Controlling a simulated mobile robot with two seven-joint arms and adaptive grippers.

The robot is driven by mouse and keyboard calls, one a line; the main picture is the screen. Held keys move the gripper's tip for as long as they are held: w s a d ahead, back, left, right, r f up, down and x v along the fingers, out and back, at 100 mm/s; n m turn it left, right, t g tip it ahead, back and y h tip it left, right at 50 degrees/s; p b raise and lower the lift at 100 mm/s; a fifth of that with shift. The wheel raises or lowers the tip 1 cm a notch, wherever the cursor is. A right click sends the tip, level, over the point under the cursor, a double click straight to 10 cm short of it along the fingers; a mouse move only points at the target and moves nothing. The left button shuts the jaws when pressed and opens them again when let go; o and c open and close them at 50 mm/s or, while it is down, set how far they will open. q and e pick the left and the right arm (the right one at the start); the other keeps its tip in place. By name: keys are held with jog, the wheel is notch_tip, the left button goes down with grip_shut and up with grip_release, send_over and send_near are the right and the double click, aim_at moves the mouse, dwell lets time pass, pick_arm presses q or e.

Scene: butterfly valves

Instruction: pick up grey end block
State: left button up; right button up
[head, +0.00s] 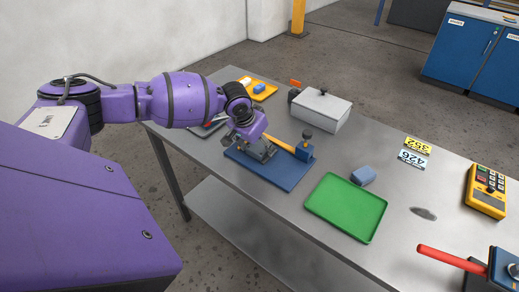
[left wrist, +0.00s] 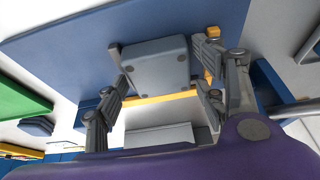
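The grey end block (left wrist: 156,65) shows in the left wrist view between the two fingers of my left gripper (left wrist: 158,72). One finger lies close along each side of it; I cannot tell whether both pads press on it. In the head view my left gripper (head: 255,146) is low over the blue plate (head: 277,178), and its fingers partly hide the grey end block (head: 263,152). A yellow bar (head: 278,143) runs from behind the gripper to a blue block (head: 304,152) with a dark knob above it. My right gripper is not in view.
A green tray (head: 346,208) and a small blue-grey block (head: 363,175) lie to the right on the metal table. A grey lidded box (head: 320,110) and a yellow tray (head: 261,89) are behind. A red handle (head: 447,256) is at the near right.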

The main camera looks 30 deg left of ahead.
pick_arm(q)
jog(key=c, duration=1.1)
jog(key=shift+c, duration=0.4)
jog(key=shift+r, duration=0.15)
